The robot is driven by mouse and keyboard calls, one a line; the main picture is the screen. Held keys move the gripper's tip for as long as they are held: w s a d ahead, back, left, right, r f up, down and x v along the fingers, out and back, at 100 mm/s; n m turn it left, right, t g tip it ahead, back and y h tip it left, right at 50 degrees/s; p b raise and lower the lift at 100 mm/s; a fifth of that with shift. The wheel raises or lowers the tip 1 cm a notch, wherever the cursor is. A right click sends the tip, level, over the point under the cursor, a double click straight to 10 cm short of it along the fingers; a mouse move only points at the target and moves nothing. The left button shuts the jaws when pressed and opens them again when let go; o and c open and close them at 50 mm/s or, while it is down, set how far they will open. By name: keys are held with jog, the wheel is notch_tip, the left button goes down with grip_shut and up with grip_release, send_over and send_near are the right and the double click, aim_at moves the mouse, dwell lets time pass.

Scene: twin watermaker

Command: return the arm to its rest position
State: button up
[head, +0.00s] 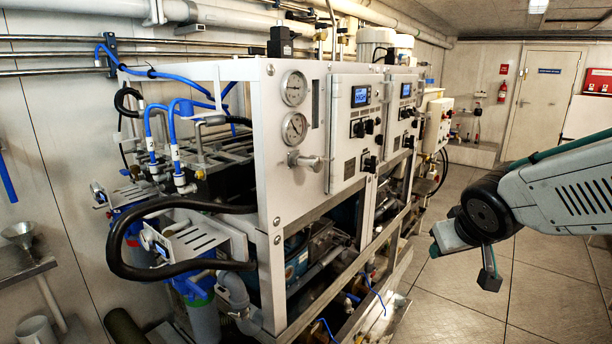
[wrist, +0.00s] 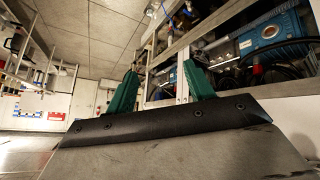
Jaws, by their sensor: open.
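My arm comes in from the right edge in the head view. My gripper shows at its end (head: 463,262), pointing down over the open floor, apart from the watermaker frame (head: 272,220). In the wrist view my gripper (wrist: 160,85) shows two green fingers standing well apart with nothing between them. It is open and empty. The watermaker's lower frame and a blue pump unit (wrist: 272,38) are beyond the fingers on the right in the wrist view.
The watermaker has gauges (head: 294,88) and a control panel (head: 357,125) facing the aisle. The floor (head: 450,300) around my gripper is clear. Wall pipes run along the left.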

jog(key=s+a+r+m+g+y, duration=0.1)
jog(key=s+g, duration=0.5)
jog(key=s, duration=1.7)
jog(key=shift+s+a+y, duration=0.15)
jog(key=shift+a+y, duration=0.05)
jog(key=shift+y, duration=0.1)
jog(key=shift+g, duration=0.3)
dwell(0.6)
